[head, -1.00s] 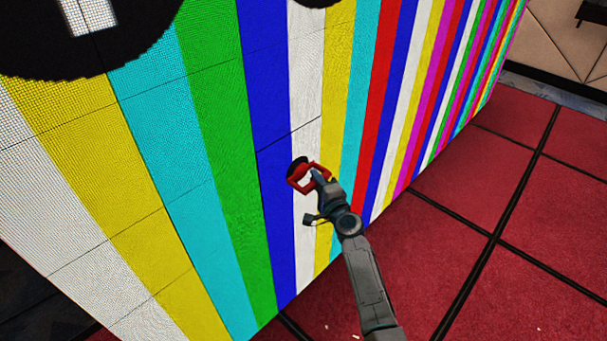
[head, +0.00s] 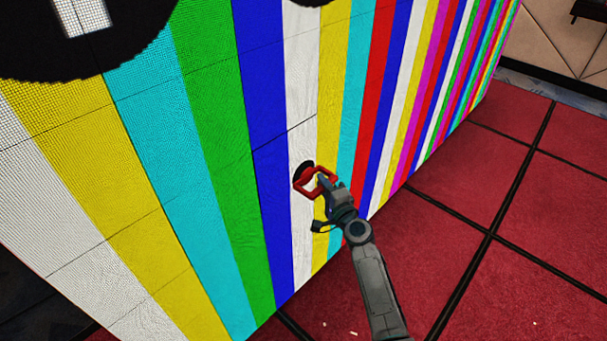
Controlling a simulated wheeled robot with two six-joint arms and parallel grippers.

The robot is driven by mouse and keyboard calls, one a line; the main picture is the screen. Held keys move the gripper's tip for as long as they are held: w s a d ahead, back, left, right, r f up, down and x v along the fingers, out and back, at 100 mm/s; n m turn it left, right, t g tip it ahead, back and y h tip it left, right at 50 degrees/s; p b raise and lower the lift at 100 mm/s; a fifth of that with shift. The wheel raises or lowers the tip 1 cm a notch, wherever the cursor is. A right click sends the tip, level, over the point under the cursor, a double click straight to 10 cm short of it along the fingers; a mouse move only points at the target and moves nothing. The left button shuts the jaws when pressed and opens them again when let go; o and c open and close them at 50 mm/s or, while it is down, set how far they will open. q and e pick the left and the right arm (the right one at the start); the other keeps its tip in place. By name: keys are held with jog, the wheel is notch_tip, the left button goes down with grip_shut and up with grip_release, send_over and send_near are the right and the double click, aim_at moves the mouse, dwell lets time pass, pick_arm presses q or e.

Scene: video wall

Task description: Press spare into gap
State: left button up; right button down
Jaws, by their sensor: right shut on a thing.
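The video wall (head: 222,190) fills the left and middle of the head view with lit vertical colour stripes. My right gripper (head: 322,182) is shut on a red handle (head: 300,184) with a round black pad (head: 305,168). The pad is at the wall face, over a white stripe; I cannot tell whether it touches. A dark seam (head: 285,134) runs slantwise above the pad, heavier than the other panel lines. I cannot make out a separate spare or an open gap. My left gripper is out of view.
Red floor tiles (head: 480,265) with black joints lie right of the wall, mostly clear, with a few small pale bits (head: 340,325) near the front. A padded beige wall (head: 550,40) stands at the back right. Large black discs show at the wall's top.

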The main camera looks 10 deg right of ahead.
jog(key=shift+s+d, duration=0.65)
jog(key=shift+s, duration=0.25)
jog(key=c, duration=2)
grip_release()
grip_shut()
